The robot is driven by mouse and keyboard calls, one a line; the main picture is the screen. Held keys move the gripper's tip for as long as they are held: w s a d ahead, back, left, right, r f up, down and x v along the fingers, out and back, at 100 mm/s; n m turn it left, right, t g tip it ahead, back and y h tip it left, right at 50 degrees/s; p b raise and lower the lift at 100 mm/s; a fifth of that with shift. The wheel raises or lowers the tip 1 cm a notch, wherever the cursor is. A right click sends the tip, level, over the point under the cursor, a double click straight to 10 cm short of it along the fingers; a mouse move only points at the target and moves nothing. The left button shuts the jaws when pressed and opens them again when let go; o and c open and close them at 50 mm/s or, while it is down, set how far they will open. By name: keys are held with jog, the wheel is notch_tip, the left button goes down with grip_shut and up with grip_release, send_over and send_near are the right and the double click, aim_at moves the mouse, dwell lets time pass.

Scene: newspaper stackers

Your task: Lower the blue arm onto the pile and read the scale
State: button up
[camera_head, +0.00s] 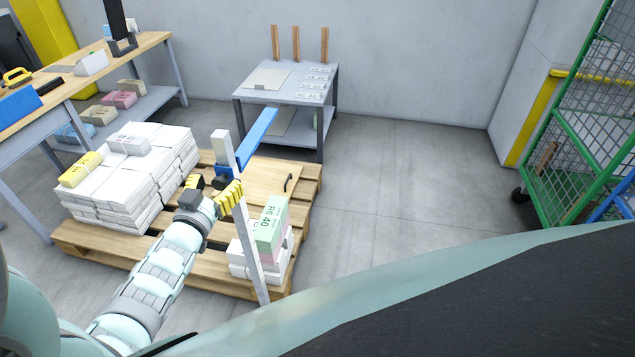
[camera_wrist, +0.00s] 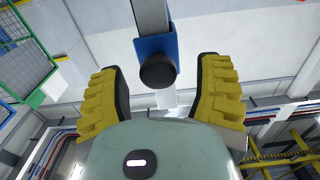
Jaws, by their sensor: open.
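The blue arm (camera_head: 258,134) reaches out from a blue collar on a pale upright post (camera_head: 243,215) at the pallet. The arm is raised above the boards; scale marks on the post are too small to read. My gripper (camera_head: 212,194) has its yellow fingers apart near the collar. In the wrist view, my open gripper (camera_wrist: 163,80) has a black knob (camera_wrist: 158,71) on the blue collar (camera_wrist: 154,46) between its fingers, with gaps on both sides. White bundles (camera_head: 125,190) form a large pile on the left. A green bundle (camera_head: 270,226) tops a smaller pile beside the post.
The wooden pallet (camera_head: 265,177) carries both piles. A grey table (camera_head: 295,92) with cards and wooden posts stands behind. A workbench (camera_head: 105,58) is at the left and a green mesh cage (camera_head: 590,130) at the right. The floor between is clear.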

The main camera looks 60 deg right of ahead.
jog(key=shift+d, duration=0.5)
jog(key=shift+w+a, duration=0.1)
grip_shut()
